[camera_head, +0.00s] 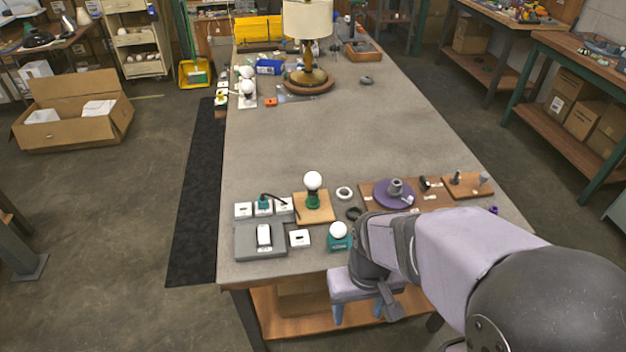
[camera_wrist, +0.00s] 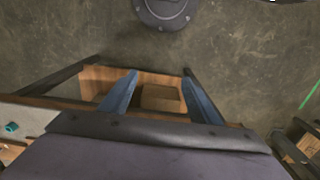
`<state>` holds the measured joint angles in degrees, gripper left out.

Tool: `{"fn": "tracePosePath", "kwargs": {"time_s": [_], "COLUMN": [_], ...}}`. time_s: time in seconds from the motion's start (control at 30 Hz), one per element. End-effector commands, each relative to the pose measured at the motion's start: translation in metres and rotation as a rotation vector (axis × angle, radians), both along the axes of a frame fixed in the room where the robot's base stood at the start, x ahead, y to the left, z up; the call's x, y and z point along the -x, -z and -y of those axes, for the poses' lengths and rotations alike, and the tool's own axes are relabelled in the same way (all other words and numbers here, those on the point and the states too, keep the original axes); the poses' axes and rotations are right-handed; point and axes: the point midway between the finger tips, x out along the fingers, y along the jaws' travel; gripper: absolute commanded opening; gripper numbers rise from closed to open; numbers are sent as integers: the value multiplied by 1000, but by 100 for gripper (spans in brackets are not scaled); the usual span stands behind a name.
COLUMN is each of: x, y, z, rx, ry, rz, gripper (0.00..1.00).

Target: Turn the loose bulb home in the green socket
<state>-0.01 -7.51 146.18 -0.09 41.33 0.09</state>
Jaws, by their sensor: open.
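A white bulb (camera_head: 313,180) stands upright in a green socket (camera_head: 313,201) on a small wooden board (camera_head: 325,215). I cannot tell how deep it sits. A second white bulb (camera_head: 338,230) sits in a teal holder (camera_head: 340,243) nearer the table's front edge. My gripper (camera_head: 358,318) is open and empty, just off the front edge, to the right of and nearer than both bulbs. Its two blue fingers (camera_wrist: 160,75) stand apart in the wrist view, with floor and the lower shelf beyond. Neither bulb shows in the wrist view.
A grey switch box (camera_head: 245,252) and a white switch (camera_head: 299,238) lie left of the teal holder. A white ring (camera_head: 344,193) and black ring (camera_head: 354,213) lie right of the board. A purple disc (camera_head: 385,199) lies farther right. The table's middle (camera_head: 330,135) is clear.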

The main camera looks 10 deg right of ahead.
Motion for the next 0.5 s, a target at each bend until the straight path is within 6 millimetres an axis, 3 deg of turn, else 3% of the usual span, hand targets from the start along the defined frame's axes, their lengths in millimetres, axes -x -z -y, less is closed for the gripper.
{"fn": "tracePosePath", "kwargs": {"time_s": [0.13,0.23,0.5], "x": [-19,-45,-144], "y": [-10,-21,-56], "z": [-1,-1,-5], "rx": [-1,-2,-7], "ry": [30,73,254], "rz": [1,3,8], "gripper": [56,56,56]}}
